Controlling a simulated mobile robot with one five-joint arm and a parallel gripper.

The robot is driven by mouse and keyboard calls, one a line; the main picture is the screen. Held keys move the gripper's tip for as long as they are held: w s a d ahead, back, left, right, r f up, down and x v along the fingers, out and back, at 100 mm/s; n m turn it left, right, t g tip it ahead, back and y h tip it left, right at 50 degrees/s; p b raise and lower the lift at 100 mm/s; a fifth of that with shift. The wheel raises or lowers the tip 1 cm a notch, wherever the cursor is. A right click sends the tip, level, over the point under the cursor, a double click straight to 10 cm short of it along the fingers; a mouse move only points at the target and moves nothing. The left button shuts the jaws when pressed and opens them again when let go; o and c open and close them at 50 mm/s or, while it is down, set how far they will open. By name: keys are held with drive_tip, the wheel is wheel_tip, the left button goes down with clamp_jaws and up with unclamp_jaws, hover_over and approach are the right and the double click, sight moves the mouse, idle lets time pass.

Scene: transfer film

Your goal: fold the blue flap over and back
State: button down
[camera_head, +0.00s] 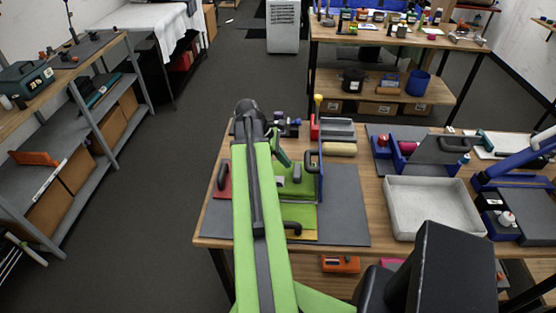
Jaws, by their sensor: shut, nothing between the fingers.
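The blue flap (321,178) stands roughly upright, seen nearly edge-on, at the right side of a flap board on the grey mat (345,205). A dark loop handle (312,160) shows on its left face. The green flap (300,216) lies flat with a dark handle, with a yellow edge below it. Part of a red flap (224,183) shows left of my green arm. My gripper (283,158) is shut and empty, a little left of the blue flap, partly hidden by my arm. I cannot tell whether it touches anything.
A white tray (432,236) stands to the right on the same wooden table. Several tools and a blue stand (382,163) sit near it. Grey and wooden blocks (338,149) lie just behind the flap board. Shelves (60,165) stand at left with clear floor between.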

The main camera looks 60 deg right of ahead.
sight(313, 169)
drive_tip(key=s+p, duration=0.1)
drive_tip(key=s+d+r+p, duration=0.1)
drive_tip(key=shift+s, duration=0.3)
drive_tip(key=shift+s+d, duration=0.25)
drive_tip(key=shift+s, duration=0.3)
